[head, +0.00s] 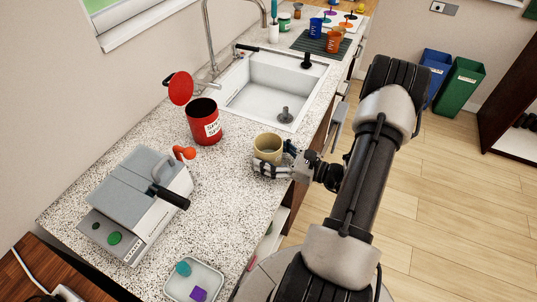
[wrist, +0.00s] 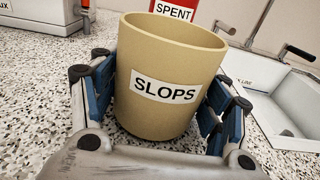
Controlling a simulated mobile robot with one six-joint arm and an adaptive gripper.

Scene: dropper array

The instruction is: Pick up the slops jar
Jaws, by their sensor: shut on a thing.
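The slops jar (head: 267,147) is a tan, open-topped jar near the front edge of the speckled counter, in front of the sink. In the wrist view the jar (wrist: 168,75) fills the middle, with a white label reading SLOPS facing me. My gripper (head: 270,168) is shut on the jar, its blue-padded fingers on either side of it, as the wrist view also shows (wrist: 160,105). The jar looks upright. Its underside is hidden low between the fingers, so I cannot tell whether it touches the counter.
A red bin (head: 204,122) labelled SPENT, with its lid raised, stands behind the jar to the left. The sink (head: 270,88) lies beyond. A grey machine (head: 135,200) with a black handle and a small tray (head: 196,268) are at the left and front. Bare counter lies between.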

